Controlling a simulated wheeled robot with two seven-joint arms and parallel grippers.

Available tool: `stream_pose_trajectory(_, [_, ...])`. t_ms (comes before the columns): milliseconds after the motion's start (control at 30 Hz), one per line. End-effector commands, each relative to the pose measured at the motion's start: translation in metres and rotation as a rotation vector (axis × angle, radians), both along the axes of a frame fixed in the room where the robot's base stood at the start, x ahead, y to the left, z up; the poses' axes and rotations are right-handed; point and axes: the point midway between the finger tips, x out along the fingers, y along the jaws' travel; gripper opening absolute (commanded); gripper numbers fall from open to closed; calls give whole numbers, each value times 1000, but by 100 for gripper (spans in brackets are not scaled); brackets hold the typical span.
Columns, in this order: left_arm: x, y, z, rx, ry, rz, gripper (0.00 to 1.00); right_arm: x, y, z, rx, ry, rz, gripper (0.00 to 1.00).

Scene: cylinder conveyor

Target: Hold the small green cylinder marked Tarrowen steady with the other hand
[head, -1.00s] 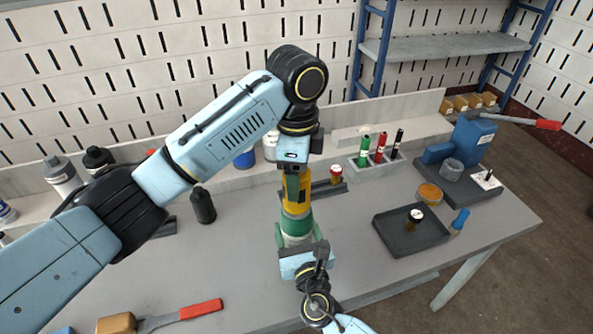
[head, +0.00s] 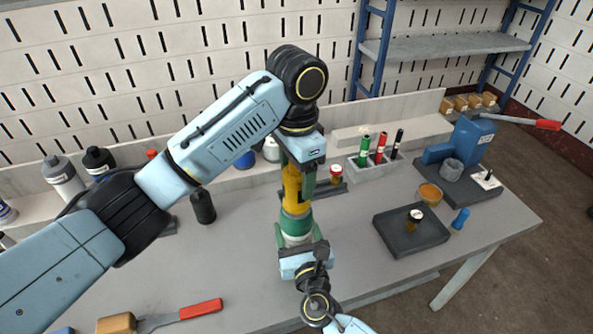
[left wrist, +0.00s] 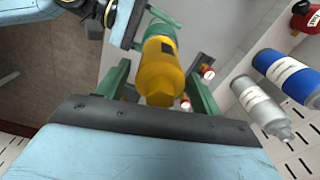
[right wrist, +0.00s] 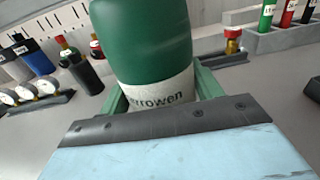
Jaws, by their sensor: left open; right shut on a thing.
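The green cylinder (head: 296,224) stands upright in front of me; its white label, partly covered, reads "rrowen" in the right wrist view (right wrist: 165,88). A yellow-orange part (head: 292,192) with a narrower end sits on top of it; it also shows in the left wrist view (left wrist: 160,68). My right gripper (head: 298,245) is shut on the labelled lower part of the cylinder. My left gripper (head: 296,178) comes from above, open, with its green fingers on either side of the yellow part and gaps visible in the left wrist view.
A dark tray (head: 408,238) with a small amber jar stands to the right. A rack (head: 372,172) holds green, red and black tubes. A blue machine (head: 470,140) stands at the back right. A dark bottle (head: 203,206) is at left; a red-handled tool (head: 195,311) lies in front.

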Motion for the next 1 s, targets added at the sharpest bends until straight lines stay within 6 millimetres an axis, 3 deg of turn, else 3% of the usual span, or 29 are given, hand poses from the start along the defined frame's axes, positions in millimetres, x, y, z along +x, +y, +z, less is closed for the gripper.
stream_pose_trajectory(333, [0,0,0,0,0,379,66,0,0,0,0,0,0,37])
stream_pose_trajectory(767, [0,0,-1,0,0,401,66,0,0,0,0,0,0,37])
stream_pose_trajectory(1000, [0,0,-13,0,1,401,66,0,0,0,0,0,0,37])
